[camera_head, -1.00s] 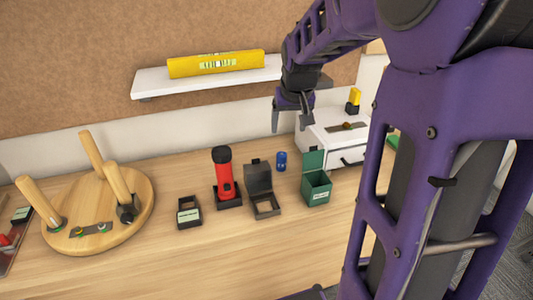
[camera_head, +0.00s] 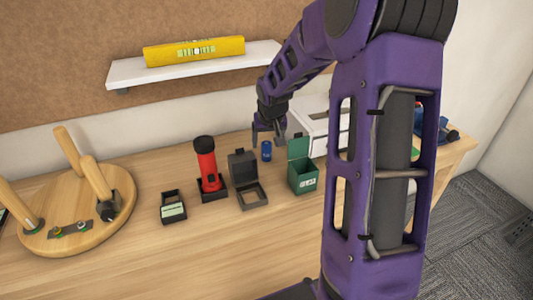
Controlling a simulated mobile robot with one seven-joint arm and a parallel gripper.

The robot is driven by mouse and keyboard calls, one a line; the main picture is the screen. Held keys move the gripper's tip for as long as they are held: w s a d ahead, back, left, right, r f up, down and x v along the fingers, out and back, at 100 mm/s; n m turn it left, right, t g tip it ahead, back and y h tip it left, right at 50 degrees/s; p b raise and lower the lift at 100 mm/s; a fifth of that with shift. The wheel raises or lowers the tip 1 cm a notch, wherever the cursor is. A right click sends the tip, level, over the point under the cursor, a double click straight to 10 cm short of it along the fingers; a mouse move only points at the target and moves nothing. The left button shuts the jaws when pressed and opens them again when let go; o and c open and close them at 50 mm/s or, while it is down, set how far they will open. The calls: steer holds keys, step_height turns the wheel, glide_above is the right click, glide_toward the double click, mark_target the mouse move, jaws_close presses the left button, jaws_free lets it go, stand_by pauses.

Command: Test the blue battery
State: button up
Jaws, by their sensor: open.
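The blue battery (camera_head: 266,151) stands upright on the wooden table (camera_head: 160,262), behind and between a dark grey open-lidded box and a green open-lidded box. My gripper (camera_head: 270,142) is open, fingers pointing down, right at the top of the battery in the picture. I cannot tell whether the fingers are around the battery or still above or in front of it. A small black device with a pale label (camera_head: 173,208) lies on the table to the left; it may be the tester.
A red flashlight (camera_head: 207,168) stands in a black base beside the dark grey box (camera_head: 245,180). The green box (camera_head: 302,172) is close to the right of my gripper. A white drawer unit (camera_head: 316,122) stands behind. A round wooden board with pegs (camera_head: 75,234) lies left. The table front is clear.

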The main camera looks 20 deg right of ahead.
mark_target(267, 144)
steer(key=shift+x, duration=1.55)
jaws_close()
